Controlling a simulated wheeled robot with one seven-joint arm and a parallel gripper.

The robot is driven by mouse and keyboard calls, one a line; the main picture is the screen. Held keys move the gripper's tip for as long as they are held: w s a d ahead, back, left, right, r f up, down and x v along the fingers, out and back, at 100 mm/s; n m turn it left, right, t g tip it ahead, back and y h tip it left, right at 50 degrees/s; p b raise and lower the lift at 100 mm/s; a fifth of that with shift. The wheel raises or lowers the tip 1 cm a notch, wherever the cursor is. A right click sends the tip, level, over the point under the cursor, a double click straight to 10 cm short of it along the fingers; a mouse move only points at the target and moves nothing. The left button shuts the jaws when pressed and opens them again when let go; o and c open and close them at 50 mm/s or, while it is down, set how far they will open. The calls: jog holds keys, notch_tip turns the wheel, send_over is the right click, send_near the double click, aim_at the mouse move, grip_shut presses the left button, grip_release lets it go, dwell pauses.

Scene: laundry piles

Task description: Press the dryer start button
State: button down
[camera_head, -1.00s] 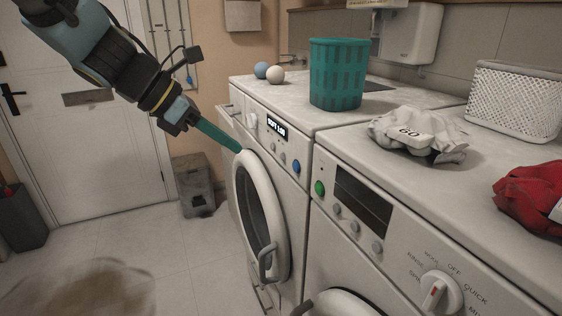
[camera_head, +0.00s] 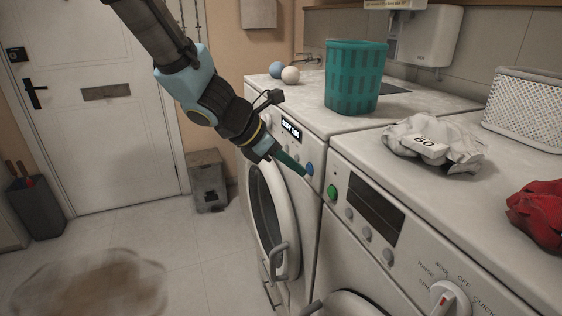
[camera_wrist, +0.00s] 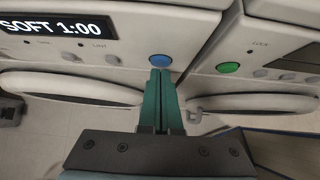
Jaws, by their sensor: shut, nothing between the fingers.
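The left machine, the dryer (camera_head: 312,133), shows a lit display (camera_wrist: 52,28) reading SOFT 1:00 and the word LINT on its panel. Its round blue button (camera_head: 309,169) sits at the right end of that panel. It also shows in the wrist view (camera_wrist: 160,61). My gripper (camera_head: 302,173) is shut and empty, its two green fingers side by side. In the wrist view the fingertips (camera_wrist: 161,73) lie just below the blue button's lower edge. I cannot tell whether they touch it.
A teal basket (camera_head: 355,80), two balls and a grey cloth (camera_head: 432,145) lie on the tops. The floor at left is open, with a brown patch.

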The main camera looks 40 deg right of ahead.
jog(key=shift+s+d, duration=0.1)
jog(key=shift+d, duration=0.15)
